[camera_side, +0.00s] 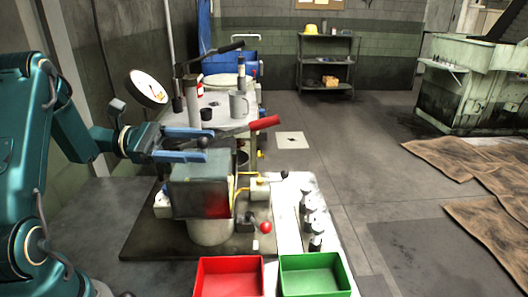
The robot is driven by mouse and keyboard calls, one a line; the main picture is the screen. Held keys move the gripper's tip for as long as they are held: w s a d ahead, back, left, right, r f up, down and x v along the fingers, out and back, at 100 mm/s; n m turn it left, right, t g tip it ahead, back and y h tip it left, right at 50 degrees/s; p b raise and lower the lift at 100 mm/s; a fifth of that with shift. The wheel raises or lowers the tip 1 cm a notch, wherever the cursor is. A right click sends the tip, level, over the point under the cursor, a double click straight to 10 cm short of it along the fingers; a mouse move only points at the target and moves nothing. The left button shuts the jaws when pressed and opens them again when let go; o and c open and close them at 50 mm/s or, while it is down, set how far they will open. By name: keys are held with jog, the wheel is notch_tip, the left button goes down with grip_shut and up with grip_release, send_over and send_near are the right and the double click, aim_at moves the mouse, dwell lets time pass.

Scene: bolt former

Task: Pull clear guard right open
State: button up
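The bolt former stands at the centre left on a dark base plate (150,241). A boxy, see-through guard (201,185) covers its middle, with a red tint showing low on its front. I cannot tell which panel is the right guard, or whether it is open. My gripper (209,144) comes in from the left, just above the guard's top. Its two blue fingers are spread apart, one behind the other. A dark part shows between them, and I cannot tell if they touch it. The guard's far side is hidden.
A lever with a red grip (264,122) reaches right just beyond my fingers. A red bin (230,278) and a green bin (314,275) stand in front.

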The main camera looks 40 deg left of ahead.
aim_at(196, 166)
jog(key=v, duration=0.3)
jog(key=shift+a, duration=0.15)
jog(key=shift+s, duration=0.15)
jog(key=d+r+m+g, duration=0.1)
jog(key=d, duration=0.1)
jog(key=d+r+m+g, duration=0.1)
jog(key=d+r+m+g+h, duration=0.1)
jog(key=d+m, duration=0.1)
jog(key=shift+d+g, duration=0.3)
jog(key=s+d+m+g+y, duration=0.5)
jog(key=s+d+m+g, duration=0.25)
jog(key=d, duration=0.45)
jog(key=s+f+m+y, duration=0.3)
jog(key=s+m+y, duration=0.2)
jog(key=s+m, duration=0.1)
jog(key=shift+s+f+t, duration=0.3)
jog(key=shift+f+t, duration=0.05)
jog(key=shift+t, duration=0.1)
